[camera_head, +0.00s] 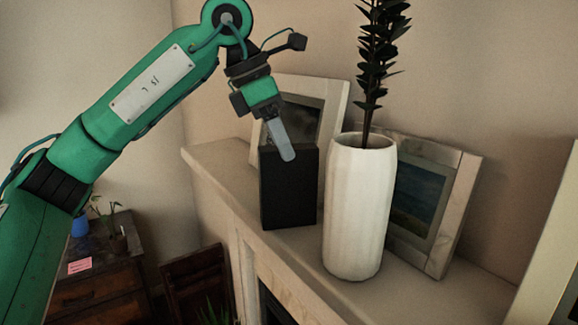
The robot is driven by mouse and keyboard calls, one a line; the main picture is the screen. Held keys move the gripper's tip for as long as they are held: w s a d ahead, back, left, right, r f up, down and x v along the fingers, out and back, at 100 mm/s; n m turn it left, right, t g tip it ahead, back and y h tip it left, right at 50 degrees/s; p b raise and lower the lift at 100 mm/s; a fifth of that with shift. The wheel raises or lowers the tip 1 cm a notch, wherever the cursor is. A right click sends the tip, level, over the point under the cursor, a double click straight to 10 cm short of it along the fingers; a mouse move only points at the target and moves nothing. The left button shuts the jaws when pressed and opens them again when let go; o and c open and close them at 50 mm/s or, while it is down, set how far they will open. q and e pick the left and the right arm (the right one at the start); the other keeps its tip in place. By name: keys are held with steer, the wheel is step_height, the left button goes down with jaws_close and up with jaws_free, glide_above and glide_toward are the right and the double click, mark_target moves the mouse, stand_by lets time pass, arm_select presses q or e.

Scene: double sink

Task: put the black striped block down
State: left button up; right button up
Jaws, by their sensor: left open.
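The black block (288,195) stands upright on the pale mantel shelf (222,165). It looks like a plain dark box; I cannot make out stripes on it. My left gripper (281,143) is at the block's top edge, pointing down, and is open. One grey finger shows clearly, overlapping the top of the block's face; the other finger is hidden or hard to make out. I cannot tell whether the finger touches the block. My right gripper is not in view.
A tall white vase (357,215) with a dark leafy stem (374,60) stands close to the block's right. A framed picture (334,95) leans behind the block and another (448,215) behind the vase. A dark wooden cabinet (100,285) is at lower left. The shelf's left end is bare.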

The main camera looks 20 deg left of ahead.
arm_select(q)
steer(key=b+v, duration=0.1)
steer(key=v, duration=0.5)
steer(key=shift+r, duration=0.3)
steer(key=shift+a, duration=0.1)
